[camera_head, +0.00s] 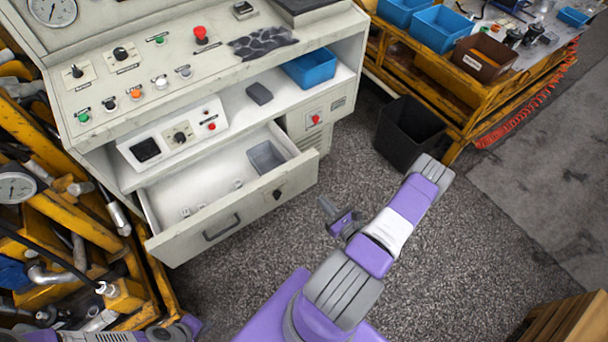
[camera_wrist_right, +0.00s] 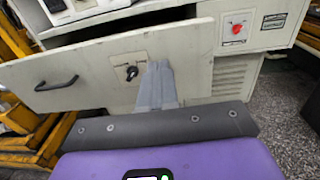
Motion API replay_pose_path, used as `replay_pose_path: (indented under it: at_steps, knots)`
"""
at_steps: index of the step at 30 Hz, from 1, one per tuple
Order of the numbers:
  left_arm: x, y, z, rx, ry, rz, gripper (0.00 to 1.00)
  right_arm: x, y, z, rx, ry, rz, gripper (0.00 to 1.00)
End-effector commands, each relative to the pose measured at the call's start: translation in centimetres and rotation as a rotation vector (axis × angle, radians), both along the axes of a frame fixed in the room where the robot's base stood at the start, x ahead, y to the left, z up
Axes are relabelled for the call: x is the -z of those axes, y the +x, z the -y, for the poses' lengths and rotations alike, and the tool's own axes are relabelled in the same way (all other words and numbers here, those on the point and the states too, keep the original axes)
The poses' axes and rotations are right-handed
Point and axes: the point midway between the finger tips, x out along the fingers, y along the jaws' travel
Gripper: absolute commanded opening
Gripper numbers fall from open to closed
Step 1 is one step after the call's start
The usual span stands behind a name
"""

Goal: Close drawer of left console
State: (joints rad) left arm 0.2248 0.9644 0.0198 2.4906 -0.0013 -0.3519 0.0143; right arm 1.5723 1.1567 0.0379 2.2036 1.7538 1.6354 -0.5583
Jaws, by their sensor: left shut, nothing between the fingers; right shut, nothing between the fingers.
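The left console (camera_head: 110,95) is a cream cabinet with knobs and buttons on top. Its drawer (camera_head: 225,221) is pulled out, showing a grey tray (camera_head: 266,157) and small parts inside. My right gripper (camera_head: 328,207) is shut and empty, just right of the drawer front. In the wrist view its fingers (camera_wrist_right: 158,82) overlap the front beside the lock; contact cannot be told. My left gripper (camera_head: 45,316) is at the bottom left edge, partly cut off, shut and empty.
A black bin (camera_head: 408,134) stands right of the console, beside a yellow workbench (camera_head: 440,90) with blue boxes. A yellow rack of pipes (camera_head: 70,215) stands close to the drawer's left side. A wooden crate (camera_head: 565,322) is at the bottom right.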

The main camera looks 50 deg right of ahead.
Motion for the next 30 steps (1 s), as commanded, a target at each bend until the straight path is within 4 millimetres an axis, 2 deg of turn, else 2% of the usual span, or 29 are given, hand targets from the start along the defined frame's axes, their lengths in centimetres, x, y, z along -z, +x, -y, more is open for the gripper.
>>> replay_pose_path:
  at_steps: [2,5,21,25,30]
  knots:
    - [0.1,0.0,0.0,0.0,0.0,0.0,0.0,0.0,-0.4,1.0,0.044,-0.008,0.004,0.0]
    - [0.3,0.0,0.0,0.0,0.0,0.0,0.0,0.0,0.4,1.4,0.053,-0.013,0.007,0.0]
    - [2.7,0.0,0.0,0.0,0.0,0.0,0.0,0.1,10.7,3.7,0.047,-0.011,0.008,0.0]
    - [3.1,0.0,0.0,0.0,0.0,0.0,0.0,0.1,12.1,4.1,0.048,-0.011,0.006,0.0]
    - [3.3,0.0,0.0,0.0,0.0,0.0,0.0,0.0,12.9,4.3,0.049,-0.009,0.005,0.0]
